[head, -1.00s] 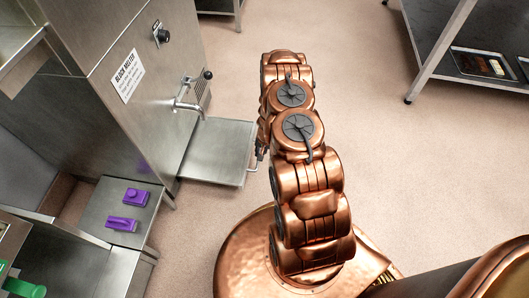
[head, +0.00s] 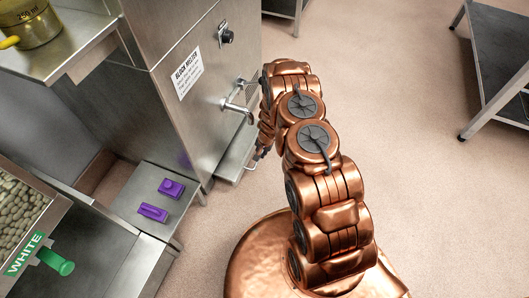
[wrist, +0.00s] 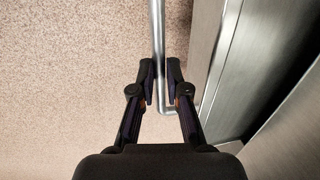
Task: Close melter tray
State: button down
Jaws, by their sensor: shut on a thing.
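The block melter (head: 165,75) is a steel cabinet with a tap (head: 238,108) on its front. Its steel tray (head: 236,152) shows below the tap, mostly inside the cabinet, with a short part sticking out. My gripper (wrist: 159,84) is shut on the tray's bar handle (wrist: 157,35) in the wrist view, one finger on each side of the bar. The tray's metal front (wrist: 208,50) is to the right of the bar. In the head view my arm hides most of the gripper and the handle's far part.
Two purple pieces (head: 172,187) lie on a low steel ledge left of the melter. A bin with a green handle (head: 55,261), marked WHITE, stands at lower left. A steel table (head: 490,60) is at upper right. The floor between is clear.

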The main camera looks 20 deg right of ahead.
jog(key=shift+w, duration=0.1)
jog(key=c, duration=1.2)
grip_release()
jog(key=shift+r, duration=0.15)
jog(key=shift+s+d+r, duration=0.25)
jog(key=shift+s+r, duration=0.05)
jog(key=shift+r, duration=1.65)
jog(key=shift+s+d+r, duration=0.25)
jog(key=shift+d+r, duration=0.05)
jog(key=shift+r, duration=1.6)
jog(key=shift+s+d+r, duration=0.25)
jog(key=shift+s+r, duration=0.05)
jog(key=shift+r, duration=1.65)
